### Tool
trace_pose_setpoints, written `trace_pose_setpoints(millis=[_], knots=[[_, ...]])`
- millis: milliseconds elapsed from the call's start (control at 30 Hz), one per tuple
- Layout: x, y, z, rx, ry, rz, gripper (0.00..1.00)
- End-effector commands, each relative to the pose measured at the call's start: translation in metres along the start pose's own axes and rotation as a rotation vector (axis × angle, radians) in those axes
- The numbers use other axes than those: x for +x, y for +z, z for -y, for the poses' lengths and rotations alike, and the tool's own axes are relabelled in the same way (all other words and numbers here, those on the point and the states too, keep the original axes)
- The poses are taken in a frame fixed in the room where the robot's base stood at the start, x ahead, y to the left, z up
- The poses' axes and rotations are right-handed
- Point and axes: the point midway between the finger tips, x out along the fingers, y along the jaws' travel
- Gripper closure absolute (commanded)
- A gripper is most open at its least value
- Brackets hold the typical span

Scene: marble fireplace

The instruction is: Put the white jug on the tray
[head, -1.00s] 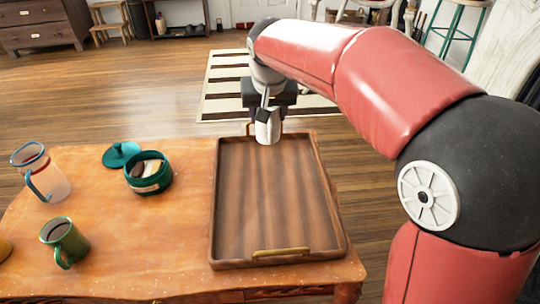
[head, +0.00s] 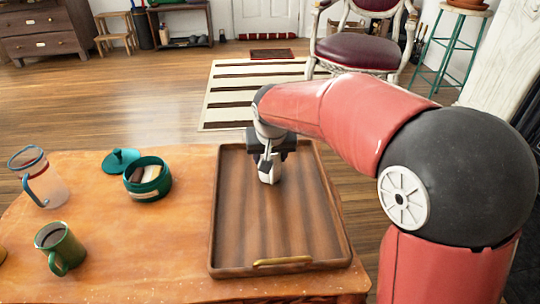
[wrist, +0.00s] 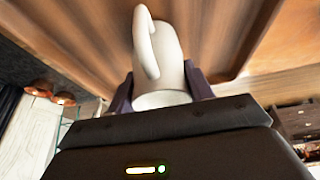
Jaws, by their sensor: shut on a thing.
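The white jug (head: 269,170) is at the back part of the wooden tray (head: 282,232), under my gripper (head: 268,156). My gripper is shut on the jug. In the wrist view the jug (wrist: 163,60) sits between the two dark fingers, with its curved handle facing the camera. The tray's brown wood (wrist: 105,30) shows behind it. The jug is within the tray's rim as seen from the head. I cannot tell whether its base touches the tray floor. The rest of the tray is empty.
On the table (head: 130,225), left of the tray, are a clear jug with a blue handle (head: 42,180), a green mug (head: 60,247), a teal pot with contents (head: 148,183) and its lid (head: 121,160). A chair (head: 362,50) stands on the floor beyond.

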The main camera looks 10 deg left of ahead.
Motion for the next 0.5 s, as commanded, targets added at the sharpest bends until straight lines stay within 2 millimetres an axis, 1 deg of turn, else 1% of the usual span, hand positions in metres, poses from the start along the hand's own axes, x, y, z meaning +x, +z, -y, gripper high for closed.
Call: trace_pose_setpoints(millis=[133, 167, 300, 500], knots=[[0.0039, 0.0013, -0.0001, 0.0, 0.0, -0.001, 0.82], [0.003, 0.0012, -0.0002, 0.0, 0.0, 0.0, 0.45], [0.0028, 0.0012, -0.0002, 0.0, 0.0, 0.001, 0.27], [0.0027, 0.0011, -0.0002, 0.0, 0.0, 0.001, 0.27]])
